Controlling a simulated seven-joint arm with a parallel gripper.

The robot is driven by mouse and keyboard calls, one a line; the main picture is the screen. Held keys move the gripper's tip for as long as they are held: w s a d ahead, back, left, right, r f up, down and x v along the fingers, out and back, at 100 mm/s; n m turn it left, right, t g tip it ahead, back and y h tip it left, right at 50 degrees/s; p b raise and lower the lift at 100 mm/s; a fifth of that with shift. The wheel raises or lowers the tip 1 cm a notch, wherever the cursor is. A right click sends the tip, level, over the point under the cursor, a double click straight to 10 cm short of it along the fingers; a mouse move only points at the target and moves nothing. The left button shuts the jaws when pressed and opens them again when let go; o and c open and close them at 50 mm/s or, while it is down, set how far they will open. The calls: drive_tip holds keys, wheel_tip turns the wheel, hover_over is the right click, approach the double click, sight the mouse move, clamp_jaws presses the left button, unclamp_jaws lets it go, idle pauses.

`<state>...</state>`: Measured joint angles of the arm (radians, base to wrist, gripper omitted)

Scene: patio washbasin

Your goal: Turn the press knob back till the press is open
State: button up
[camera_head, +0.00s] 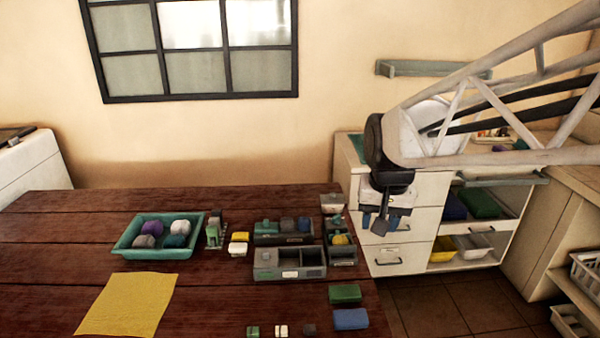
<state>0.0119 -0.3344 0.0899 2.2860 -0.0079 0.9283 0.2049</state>
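A small upright grey-green device (214,231) stands on the dark wooden table, just right of the teal tray. It may be the press, but it is too small for me to make out a knob or tell whether it is open. My gripper (380,222) hangs in front of the white drawer cabinet, beyond the table's right edge and well to the right of the device. Its two blue fingertips point down and stand apart. A dark grey part shows between them, and I cannot tell what it is. My gripper touches nothing on the table.
The teal tray (126,248) holds several balls. A yellow cloth (128,305) lies in front. Grey bins (289,274), a yellow-and-white block (239,243), a green block (345,294) and a blue block (350,319) are on the right. The table's left part is clear.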

drive_tip(key=w+f+m, duration=0.2)
drive_tip(key=w, duration=1.2)
drive_tip(key=m+g, duration=0.2)
drive_tip(key=m, duration=0.2)
hover_over(337, 215)
wheel_tip(337, 215, down, 23)
drive_tip(key=shift+s+r, duration=0.1)
drive_tip(key=shift+w+f, duration=0.2)
drive_tip(key=shift+f, duration=0.1)
drive_tip(key=shift+f, duration=0.1)
drive_tip(key=shift+f, duration=3.75)
clamp_jaws()
